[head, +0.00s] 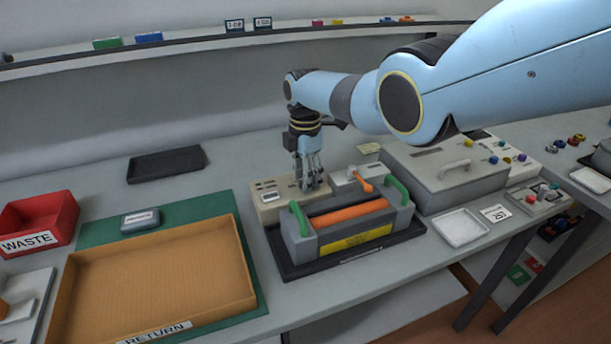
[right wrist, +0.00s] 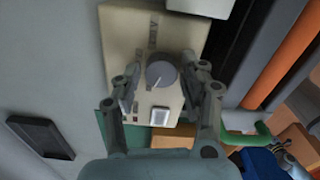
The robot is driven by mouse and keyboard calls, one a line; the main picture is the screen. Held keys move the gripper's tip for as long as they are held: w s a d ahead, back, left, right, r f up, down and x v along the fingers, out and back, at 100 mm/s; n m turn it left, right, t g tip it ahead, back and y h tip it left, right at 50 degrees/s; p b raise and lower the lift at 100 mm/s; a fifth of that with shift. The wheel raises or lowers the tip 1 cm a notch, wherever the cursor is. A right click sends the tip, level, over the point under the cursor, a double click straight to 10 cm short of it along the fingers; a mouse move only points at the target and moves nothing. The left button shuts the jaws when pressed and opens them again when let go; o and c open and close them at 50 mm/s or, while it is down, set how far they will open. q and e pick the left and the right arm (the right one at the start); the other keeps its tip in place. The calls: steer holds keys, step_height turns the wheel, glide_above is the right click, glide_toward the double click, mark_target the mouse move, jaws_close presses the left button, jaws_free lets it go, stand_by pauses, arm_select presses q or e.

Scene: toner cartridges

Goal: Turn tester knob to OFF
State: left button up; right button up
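The tester (head: 267,212) is a beige box behind the toner cartridge in the head view. In the right wrist view its beige top (right wrist: 125,40) carries a round grey knob (right wrist: 161,74) with a pale pointer line, and a small light display (right wrist: 160,116). My right gripper (head: 310,184) points down over the tester's right part. In the right wrist view its two fingers (right wrist: 163,76) stand apart on either side of the knob, with gaps visible. The knob is hidden behind the fingers in the head view. The labels beside it are too blurred to read. My left gripper is not in view.
A grey cartridge (head: 297,243) with an orange roller and green handles sits on a dark tray (head: 400,241) in front of the tester. A RETURN tray (head: 160,275) and red WASTE bin (head: 57,216) stand left. A grey machine (head: 425,165) stands right.

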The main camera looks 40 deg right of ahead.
steer(key=shift+o, duration=0.7)
step_height(320, 180, up, 12)
stand_by(0.4)
